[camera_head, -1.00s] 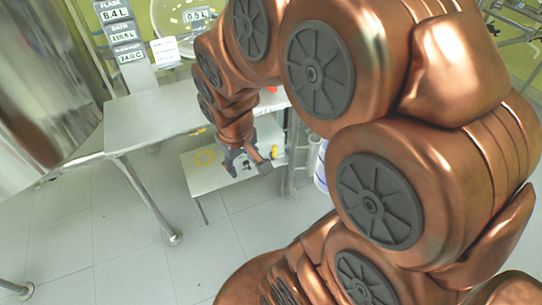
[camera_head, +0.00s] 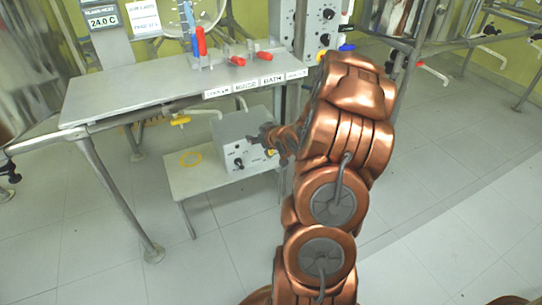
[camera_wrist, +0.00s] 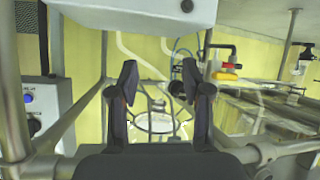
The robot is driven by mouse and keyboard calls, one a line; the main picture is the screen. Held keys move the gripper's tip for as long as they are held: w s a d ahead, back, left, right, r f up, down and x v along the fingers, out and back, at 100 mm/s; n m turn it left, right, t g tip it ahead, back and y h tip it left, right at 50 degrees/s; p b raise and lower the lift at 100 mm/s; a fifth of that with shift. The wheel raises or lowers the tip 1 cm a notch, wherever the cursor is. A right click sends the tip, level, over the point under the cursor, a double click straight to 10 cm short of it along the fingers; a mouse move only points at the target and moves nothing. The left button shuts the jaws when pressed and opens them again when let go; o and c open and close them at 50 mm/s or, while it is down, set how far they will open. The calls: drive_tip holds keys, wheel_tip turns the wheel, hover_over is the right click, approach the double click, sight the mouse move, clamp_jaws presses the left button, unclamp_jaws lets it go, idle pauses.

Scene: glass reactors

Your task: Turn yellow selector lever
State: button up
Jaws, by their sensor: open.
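My gripper (camera_head: 266,139) is open in front of the grey control box on the low shelf in the head view. The wrist view shows its two dark fingers (camera_wrist: 160,88) spread with nothing between them. A small yellow part (camera_head: 272,152) shows beside the gripper at the box, partly hidden by it. A yellow handle (camera_head: 181,121) sits on a pipe under the bench, left of the box. In the wrist view a yellow handle (camera_wrist: 227,76) lies below a red one, right of the fingers and apart from them. I cannot tell which yellow part is the selector lever.
The steel bench (camera_head: 150,88) overhangs the low shelf (camera_head: 215,178) and carries labels reading PURGE and BATH. Red handles (camera_head: 237,60) stand on top. A grey housing (camera_wrist: 150,10) hangs above the fingers. Open floor lies right.

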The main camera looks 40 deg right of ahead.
drive_tip(key=s+d+f+m+t+b, duration=0.1)
drive_tip(key=s+d+f+t+b, duration=0.15)
drive_tip(key=d+f+b, duration=0.45)
drive_tip(key=t+h+b, duration=0.1)
drive_tip(key=t+b, duration=0.2)
drive_tip(key=b, duration=0.1)
hover_over(271, 155)
drive_tip(key=shift+w+d+f+m, duration=0.15)
drive_tip(key=shift+f+m, duration=0.05)
drive_tip(key=shift+f, duration=0.7)
drive_tip(key=shift+w+d+f+m, duration=0.15)
drive_tip(key=shift+f+m, duration=0.05)
drive_tip(key=shift+f, duration=0.7)
clamp_jaws()
